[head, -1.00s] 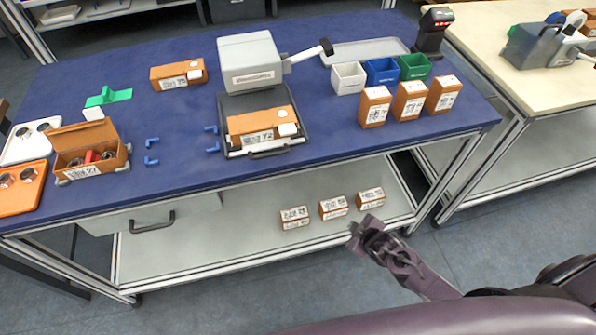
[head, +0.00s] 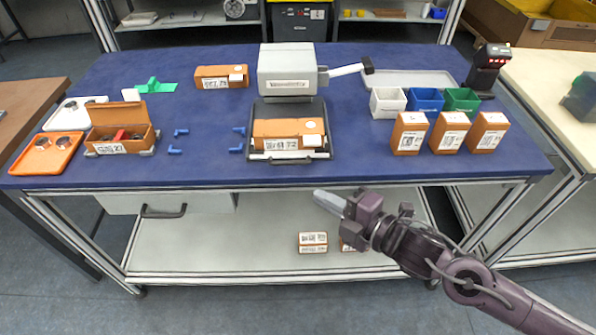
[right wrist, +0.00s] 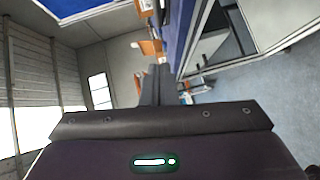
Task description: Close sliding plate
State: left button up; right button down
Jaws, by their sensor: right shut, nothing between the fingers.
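The grey machine (head: 287,70) stands at the back middle of the blue table, with a grey lever (head: 345,70) ending in a black knob on its right. Its dark sliding plate (head: 262,108) is pulled out toward the table's front edge, with a handle at its front. An orange box (head: 277,131) with a label numbered 72 lies on the plate. My right gripper (head: 328,201) is shut and empty, in front of the table edge and to the right of the plate, apart from it. In the right wrist view its fingers (right wrist: 158,85) are together. My left gripper is not in view.
White (head: 388,103), blue (head: 424,99) and green (head: 461,101) bins stand right of the machine, with orange boxes (head: 409,133) in front. An open orange box (head: 120,135) stands at left. Small blue hooks (head: 175,150) lie between it and the plate. A scanner (head: 486,70) stands at back right.

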jog(key=p, duration=0.1)
send_near(278, 165)
jog(key=a, duration=0.3)
jog(key=w, duration=0.1)
jog(key=w+p, duration=0.1)
jog(key=w, duration=0.1)
jog(key=shift+a+f, duration=0.1)
jog(key=shift+f, duration=0.15)
jog(key=shift+w+f, duration=0.15)
jog(key=shift+w, duration=0.35)
